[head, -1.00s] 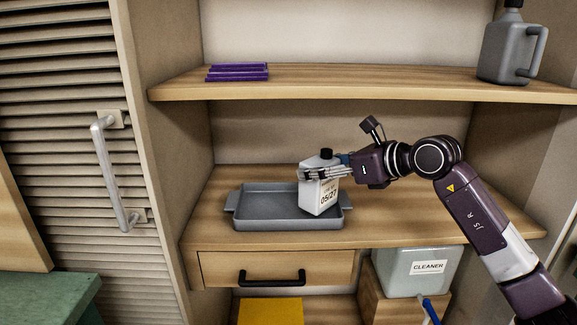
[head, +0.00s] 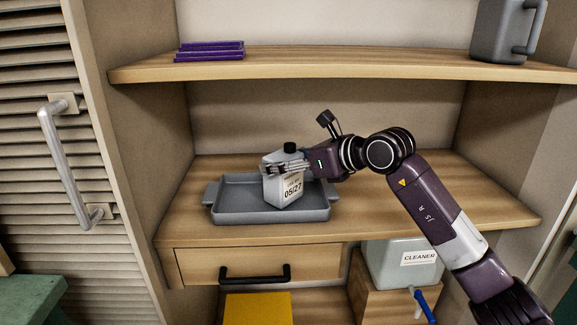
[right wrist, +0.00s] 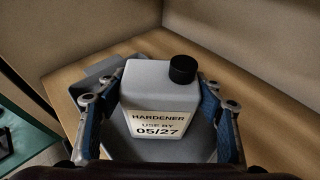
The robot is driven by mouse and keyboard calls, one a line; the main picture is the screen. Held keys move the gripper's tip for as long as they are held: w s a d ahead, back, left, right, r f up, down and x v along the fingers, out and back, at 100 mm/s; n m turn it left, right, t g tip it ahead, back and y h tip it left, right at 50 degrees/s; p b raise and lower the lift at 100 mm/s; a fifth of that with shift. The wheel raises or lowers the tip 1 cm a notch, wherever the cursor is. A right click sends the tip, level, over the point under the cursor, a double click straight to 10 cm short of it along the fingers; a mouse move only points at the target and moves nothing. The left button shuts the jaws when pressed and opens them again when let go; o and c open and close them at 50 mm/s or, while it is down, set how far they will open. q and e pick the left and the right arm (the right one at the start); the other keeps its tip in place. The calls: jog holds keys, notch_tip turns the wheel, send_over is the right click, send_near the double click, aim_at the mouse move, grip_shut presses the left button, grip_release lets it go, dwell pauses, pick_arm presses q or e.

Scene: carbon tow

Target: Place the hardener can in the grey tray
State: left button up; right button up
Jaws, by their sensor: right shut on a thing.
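The hardener can (head: 285,187) is a pale grey, squarish can with a black cap and a white label reading "05/27". My right gripper (head: 285,168) is shut on its upper part. In the right wrist view the can (right wrist: 150,90) sits between the fingers, with "HARDENER USE BY 05/27" facing me. The can is slightly tilted in the head view, over the right part of the grey tray (head: 232,207). I cannot tell whether its base touches the tray floor. The tray lies on the wooden shelf above a drawer. My left gripper is not in view.
A cleaner container (head: 403,265) sits below right. A drawer with a black handle (head: 255,274) is under the tray.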

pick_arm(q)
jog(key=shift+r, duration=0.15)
pick_arm(e)
jog(key=shift+a+r, duration=0.1)
jog(key=shift+a, duration=0.05)
jog(key=o, duration=1.6)
jog(key=shift+f, duration=0.2)
jog(key=shift+s+d+r, duration=0.15)
jog(key=shift+d+r, duration=0.1)
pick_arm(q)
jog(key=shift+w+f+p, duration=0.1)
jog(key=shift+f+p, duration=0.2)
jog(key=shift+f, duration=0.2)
pick_arm(e)
jog(key=v, duration=1.1)
jog(key=shift+s, duration=0.25)
